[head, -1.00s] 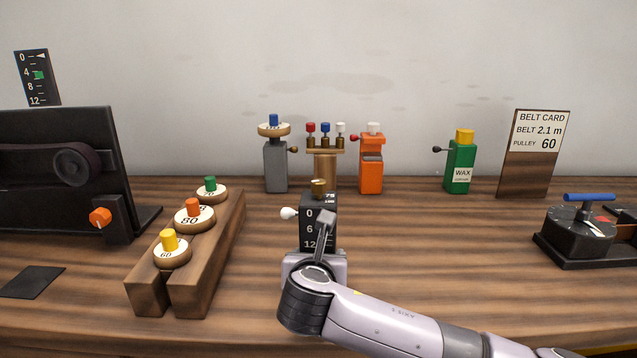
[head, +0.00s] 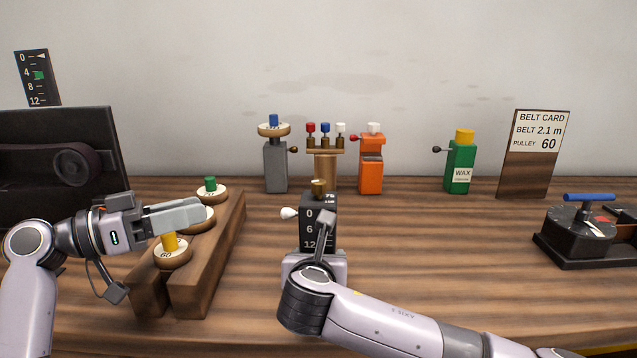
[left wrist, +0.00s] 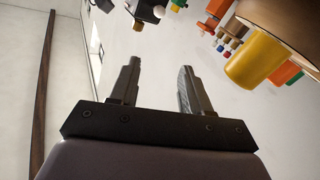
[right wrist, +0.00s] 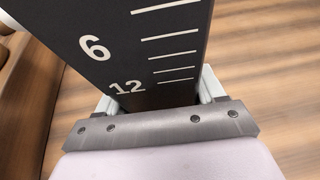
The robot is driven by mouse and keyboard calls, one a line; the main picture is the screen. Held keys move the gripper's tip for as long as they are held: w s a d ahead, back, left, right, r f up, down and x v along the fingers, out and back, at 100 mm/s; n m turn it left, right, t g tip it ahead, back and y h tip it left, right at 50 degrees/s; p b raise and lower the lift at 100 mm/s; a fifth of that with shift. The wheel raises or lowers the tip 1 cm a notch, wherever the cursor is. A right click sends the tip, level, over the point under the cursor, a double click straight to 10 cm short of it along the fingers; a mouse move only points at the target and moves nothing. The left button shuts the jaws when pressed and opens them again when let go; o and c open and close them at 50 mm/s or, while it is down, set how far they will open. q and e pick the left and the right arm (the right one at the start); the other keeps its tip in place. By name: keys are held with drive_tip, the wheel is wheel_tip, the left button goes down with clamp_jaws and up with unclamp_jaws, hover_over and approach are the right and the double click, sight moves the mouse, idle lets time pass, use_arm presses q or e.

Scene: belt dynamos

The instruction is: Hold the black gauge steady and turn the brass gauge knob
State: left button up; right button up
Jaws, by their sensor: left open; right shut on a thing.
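The black gauge (head: 310,214) stands upright on the bench in the middle of the head view, its scale marked 0, 6 and 12. Its brass knob (head: 319,187) sits on top, and a white ball-ended lever sticks out on its left. My right gripper (right wrist: 160,98) is shut on the lower part of the gauge (right wrist: 150,40), one finger on each side. My left gripper (head: 200,213) is open and empty, over the wooden pulley rack and left of the gauge. Its two spread fingers show in the left wrist view (left wrist: 158,88).
The wooden rack (head: 215,270) holds numbered pulleys with green and yellow knobs; the left gripper covers part of it. Grey, orange (head: 371,165) and green (head: 459,168) dispensers stand behind. A black dial device (head: 580,235) is at right. Bench between gauge and dial is clear.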

use_arm(q)
drive_tip(key=w+r+t+y, duration=0.1)
drive_tip(key=w+r+t, duration=0.4)
drive_tip(key=w+r, duration=0.45)
drive_tip(key=m+g+h, duration=0.3)
drive_tip(key=m+g, duration=0.3)
drive_tip(key=g, duration=0.4)
approach(319, 181)
drive_tip(key=x, duration=1)
drive_tip(key=shift+f, duration=0.2)
drive_tip(key=shift+t+y, duration=0.3)
clamp_jaws()
